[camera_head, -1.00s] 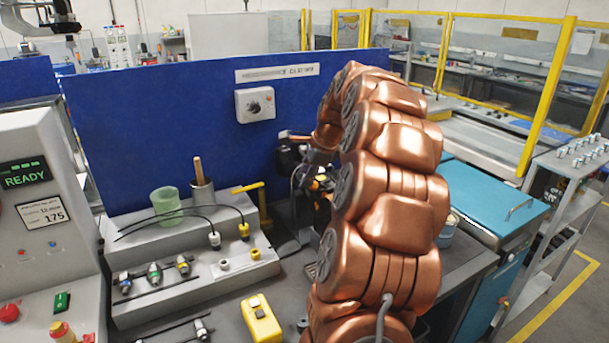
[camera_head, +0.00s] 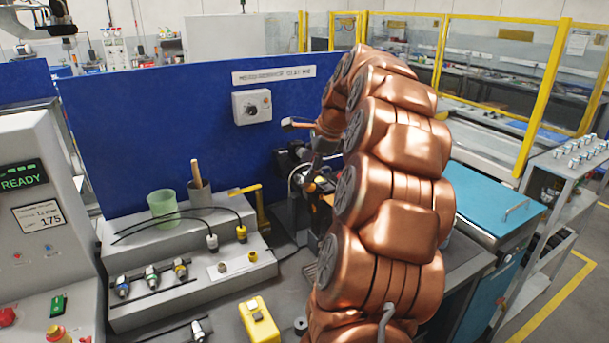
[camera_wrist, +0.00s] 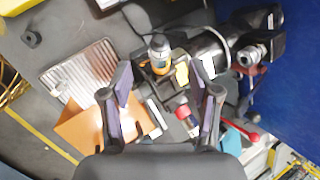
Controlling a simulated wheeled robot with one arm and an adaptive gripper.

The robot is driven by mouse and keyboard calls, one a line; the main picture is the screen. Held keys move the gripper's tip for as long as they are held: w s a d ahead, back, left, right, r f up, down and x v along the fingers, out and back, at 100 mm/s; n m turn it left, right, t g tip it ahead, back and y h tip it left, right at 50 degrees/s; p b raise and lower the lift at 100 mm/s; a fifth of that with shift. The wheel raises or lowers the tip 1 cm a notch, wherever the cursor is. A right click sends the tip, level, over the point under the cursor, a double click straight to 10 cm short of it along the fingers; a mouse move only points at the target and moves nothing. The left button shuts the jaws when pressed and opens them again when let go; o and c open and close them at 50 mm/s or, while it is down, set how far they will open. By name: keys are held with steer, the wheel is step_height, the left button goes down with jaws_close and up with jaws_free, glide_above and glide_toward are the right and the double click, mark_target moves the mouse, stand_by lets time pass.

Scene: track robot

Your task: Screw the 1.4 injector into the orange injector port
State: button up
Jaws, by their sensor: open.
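In the wrist view my gripper (camera_wrist: 161,84) is open, its two purple-padded fingers apart. A dark, grey-topped cylinder that looks like an injector (camera_wrist: 160,46) stands just beyond the fingertips, roughly between them. An orange ring, apparently the orange port (camera_wrist: 160,69), shows around its lower end; I cannot tell how deep it sits. Its label is unreadable. In the head view my copper arm hides most of this spot; small orange parts (camera_head: 311,187) show beside it. Several other injectors (camera_head: 152,277) lie on the grey rack (camera_head: 200,290).
A yellow part (camera_wrist: 182,74) sits close beside the injector, near the right finger. A metal fitting (camera_wrist: 250,56) and red-handled parts (camera_wrist: 252,135) lie to the right. A blue panel (camera_head: 190,120) stands behind the bench.

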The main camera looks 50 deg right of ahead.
steer(key=v, duration=0.7)
steer(key=shift+r, duration=0.2)
